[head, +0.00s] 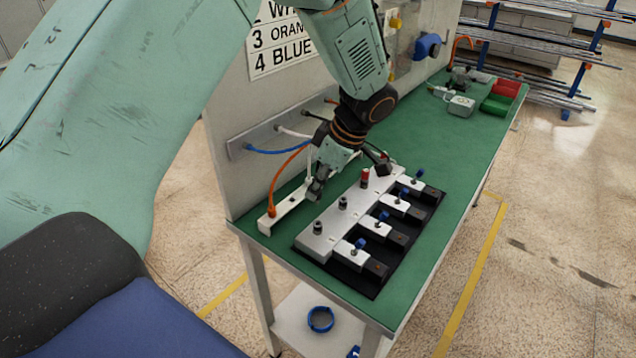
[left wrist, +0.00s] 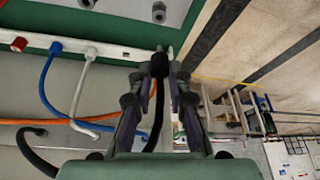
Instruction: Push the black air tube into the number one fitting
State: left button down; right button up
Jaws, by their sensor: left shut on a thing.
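In the head view my left gripper (head: 316,190) points down between the white rail (head: 290,213) and the silver block with fittings. In the left wrist view it (left wrist: 159,78) is shut on the black air tube (left wrist: 158,64), whose dark end shows between the fingertips. Several fittings stand on the silver block (head: 322,247), including dark ones (head: 317,228) (head: 342,203) and a red-topped one (head: 365,176). The tube end looks apart from the fittings; I cannot tell which is number one. My right gripper is not in view.
Orange (head: 273,185) and blue (head: 270,151) tubes run from the wall panel near my gripper. Blue-knobbed clamps (head: 352,255) line the block's right side. A sign (head: 280,45) lists numbers and colours.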

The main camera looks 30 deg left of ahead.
aim_at(318, 201)
pick_arm(q)
jog(key=shift+d+f+b, duration=0.2)
jog(key=shift+f+b, duration=0.35)
jog(key=shift+f, duration=0.3)
jog(key=b+x, duration=0.2)
jog(key=shift+w+d+f, duration=0.1)
jog(key=shift+w+f, duration=0.05)
jog(key=shift+f, duration=0.45)
jog(key=shift+d, duration=0.15)
jog(key=shift+d, duration=0.1)
dwell(0.5)
jog(key=shift+f+b, duration=1.35)
